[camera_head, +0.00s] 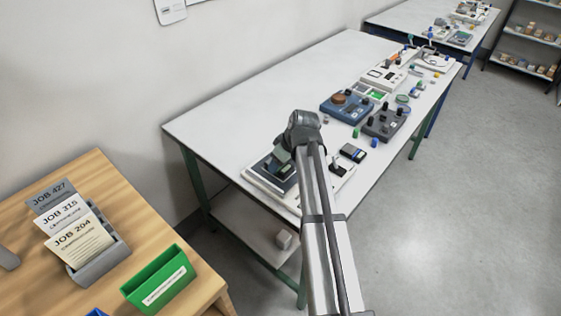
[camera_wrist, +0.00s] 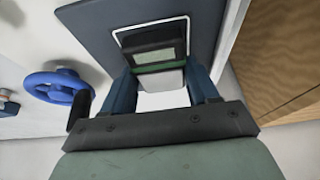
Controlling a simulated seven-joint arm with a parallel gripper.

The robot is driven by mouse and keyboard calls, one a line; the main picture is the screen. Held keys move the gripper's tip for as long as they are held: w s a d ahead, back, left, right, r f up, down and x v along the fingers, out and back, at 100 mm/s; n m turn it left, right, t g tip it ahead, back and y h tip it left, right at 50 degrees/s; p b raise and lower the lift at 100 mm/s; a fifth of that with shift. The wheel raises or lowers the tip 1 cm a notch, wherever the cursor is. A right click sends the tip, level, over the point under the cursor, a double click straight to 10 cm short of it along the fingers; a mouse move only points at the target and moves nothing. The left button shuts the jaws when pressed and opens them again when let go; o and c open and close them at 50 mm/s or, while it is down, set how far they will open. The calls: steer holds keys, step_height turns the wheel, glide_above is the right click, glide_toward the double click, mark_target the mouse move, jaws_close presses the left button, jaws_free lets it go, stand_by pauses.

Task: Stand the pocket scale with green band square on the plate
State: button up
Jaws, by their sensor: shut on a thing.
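My gripper (camera_wrist: 162,92) is shut on the pocket scale with green band (camera_wrist: 158,56), with a dark blue finger on each side of it. The scale shows a grey-green screen, a green band and a pale end. Behind it is the dark blue-grey plate (camera_wrist: 92,22) with a white square outline. The scale appears within that outline, but I cannot tell whether it touches the plate. In the head view the plate (camera_head: 262,165) is at the near left end of the white table, and my gripper (camera_head: 284,168) is over it, mostly hiding the scale.
A blue ring-shaped handwheel (camera_wrist: 42,78) lies left of the plate in the wrist view. A small dark device with a blue band (camera_head: 352,153) lies right of my arm. The table's left part is clear.

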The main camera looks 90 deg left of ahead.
steer(key=shift+f, duration=0.15)
steer(key=o, duration=1.2)
steer(key=shift+c, duration=0.2)
steer(key=v, duration=1.2)
